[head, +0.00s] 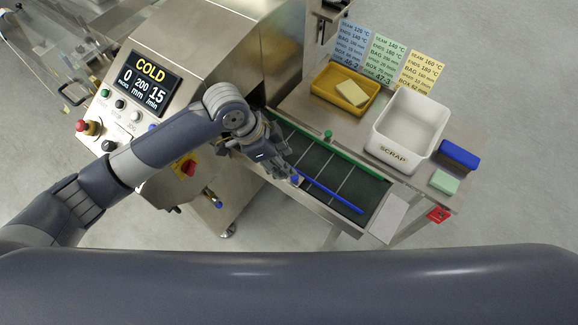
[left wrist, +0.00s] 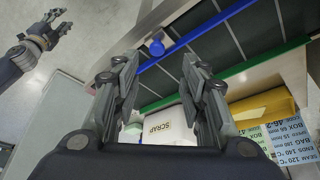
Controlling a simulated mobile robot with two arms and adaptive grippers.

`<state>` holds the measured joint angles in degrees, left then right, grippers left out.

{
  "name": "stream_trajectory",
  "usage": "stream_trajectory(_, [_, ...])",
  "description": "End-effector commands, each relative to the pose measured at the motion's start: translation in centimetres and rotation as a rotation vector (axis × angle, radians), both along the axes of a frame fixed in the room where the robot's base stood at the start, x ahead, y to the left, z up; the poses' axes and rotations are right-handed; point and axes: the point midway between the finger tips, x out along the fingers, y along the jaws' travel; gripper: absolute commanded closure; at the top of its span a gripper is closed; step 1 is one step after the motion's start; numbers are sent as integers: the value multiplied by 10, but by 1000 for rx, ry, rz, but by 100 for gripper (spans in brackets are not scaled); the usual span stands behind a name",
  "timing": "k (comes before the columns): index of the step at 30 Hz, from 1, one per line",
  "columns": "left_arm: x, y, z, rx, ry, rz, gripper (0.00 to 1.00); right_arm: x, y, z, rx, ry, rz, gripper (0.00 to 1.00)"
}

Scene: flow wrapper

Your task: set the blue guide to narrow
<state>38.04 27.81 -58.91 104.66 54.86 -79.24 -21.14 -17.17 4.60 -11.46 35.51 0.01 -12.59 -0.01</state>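The blue guide (head: 335,195) is a long blue rail along the near side of the dark conveyor (head: 318,160). The left wrist view shows the blue guide (left wrist: 200,32) with a round blue knob (left wrist: 157,47) on its outer side. A green guide (head: 345,162) runs along the far side. My left gripper (head: 291,173) is over the near edge of the conveyor, by the rail's left end. In the left wrist view its fingers (left wrist: 162,72) are apart and empty, with the knob beyond and between the tips. My right gripper (left wrist: 62,22) shows with spread fingers, away from the conveyor.
A white scrap bin (head: 388,148), a yellow tray (head: 322,88), a blue block (head: 459,155) and a green block (head: 444,182) stand behind the conveyor. The wrapper's panel (head: 140,84) reads COLD. A red emergency button (head: 88,127) sticks out at left.

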Motion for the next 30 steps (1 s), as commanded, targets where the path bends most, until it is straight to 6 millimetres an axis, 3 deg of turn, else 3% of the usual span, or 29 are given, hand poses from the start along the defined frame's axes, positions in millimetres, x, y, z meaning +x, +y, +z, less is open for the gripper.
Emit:
stream_trajectory(3, [0,9,21,1,-3,-1,61,0,0,0,0,0,0,60])
stream_trajectory(9, [-2,15,40,-1,0,0,61,0,0,0,0,0,0,60])
stream_trajectory(30, [-6,13,40,-9,1,6,61,0,0,0,1,0,0,60])
